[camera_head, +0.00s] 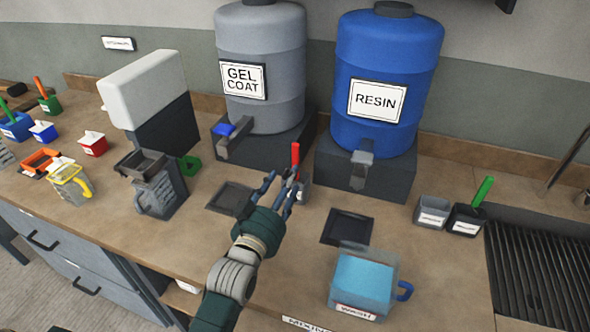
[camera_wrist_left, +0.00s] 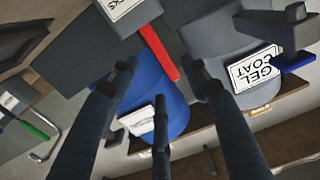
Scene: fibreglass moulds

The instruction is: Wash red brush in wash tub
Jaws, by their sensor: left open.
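The red brush (camera_head: 295,158) stands upright, handle up, in a small grey holder (camera_head: 305,190) between the two drums. My left gripper (camera_head: 281,184) is open, with its fingers close to the brush and the holder. In the left wrist view the red handle (camera_wrist_left: 160,54) shows between the spread fingertips (camera_wrist_left: 160,72), and none is clearly closed on it. The brush's lower end is hidden. The wash tub (camera_head: 365,283), a clear tub with blue liquid and a blue handle, stands at the front right of the counter. My right gripper is not in view.
The gel coat drum (camera_head: 262,60) and the blue resin drum (camera_head: 388,75) stand behind on dark stands. Dark square pads (camera_head: 347,228) lie on the counter. Cups, one with a green brush (camera_head: 483,190), stand at right beside a drain rack (camera_head: 540,275). A grey jug (camera_head: 160,190) stands left.

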